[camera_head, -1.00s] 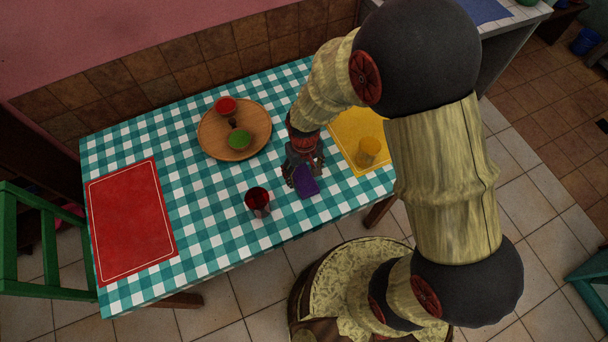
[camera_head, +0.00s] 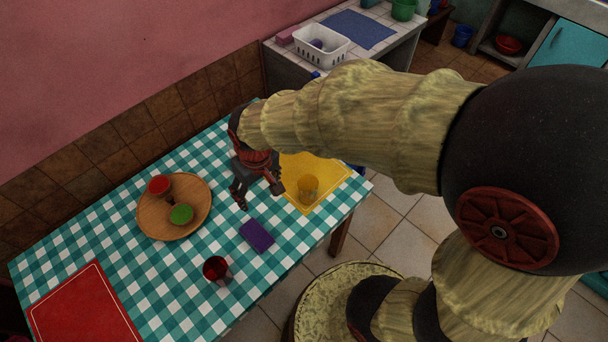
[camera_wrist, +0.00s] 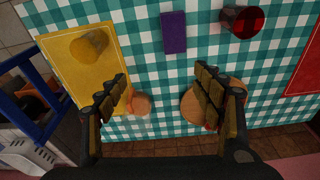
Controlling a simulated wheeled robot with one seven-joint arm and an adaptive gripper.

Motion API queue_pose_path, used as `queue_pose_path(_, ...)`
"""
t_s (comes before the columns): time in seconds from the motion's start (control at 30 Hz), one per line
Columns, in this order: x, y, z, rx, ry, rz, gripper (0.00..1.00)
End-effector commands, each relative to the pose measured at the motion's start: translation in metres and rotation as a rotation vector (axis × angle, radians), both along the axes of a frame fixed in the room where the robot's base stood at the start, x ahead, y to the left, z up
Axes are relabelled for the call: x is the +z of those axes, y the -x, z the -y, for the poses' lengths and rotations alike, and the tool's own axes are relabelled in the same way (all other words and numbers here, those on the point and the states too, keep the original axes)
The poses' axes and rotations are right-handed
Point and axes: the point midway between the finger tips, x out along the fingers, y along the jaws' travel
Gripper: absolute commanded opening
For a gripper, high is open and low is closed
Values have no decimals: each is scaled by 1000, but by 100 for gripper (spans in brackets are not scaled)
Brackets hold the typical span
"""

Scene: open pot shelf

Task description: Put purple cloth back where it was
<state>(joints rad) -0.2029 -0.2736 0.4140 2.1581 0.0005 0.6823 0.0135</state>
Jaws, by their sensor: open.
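The purple cloth (camera_head: 257,235) is a small dark purple rectangle lying flat on the checked tablecloth, between the red cup (camera_head: 216,268) and the yellow mat (camera_head: 325,172). It also shows in the wrist view (camera_wrist: 173,32), at the top centre, beyond my fingertips. My gripper (camera_head: 259,192) is above the table, on the wall side of the cloth and apart from it. In the wrist view my gripper (camera_wrist: 162,80) has its fingers spread wide with nothing between them.
A round wooden tray (camera_head: 150,222) holds a red cup (camera_head: 160,185) and a green item (camera_head: 181,214). A yellow cup (camera_head: 307,188) stands on the yellow mat. A red mat (camera_head: 80,310) lies lower left. A white basket (camera_head: 322,47) and blue mat (camera_head: 358,29) are on the back counter.

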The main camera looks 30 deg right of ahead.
Motion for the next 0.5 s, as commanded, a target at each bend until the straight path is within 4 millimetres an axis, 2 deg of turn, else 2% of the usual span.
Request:
queue_pose_path(0.03, 31, 8, 13, -27, -9, 50, 68)
queue_pose_path(0.1, 65, 22, 27, -57, -17, 104, 68)
queue_pose_path(0.2, 105, 48, 46, -100, -25, 177, 68)
queue_pose_path(0.3, 134, 74, 61, -137, -28, 241, 68)
queue_pose_path(0.4, 151, 96, 71, -164, -29, 288, 68)
queue_pose_path(0.5, 160, 110, 77, -180, -29, 316, 68)
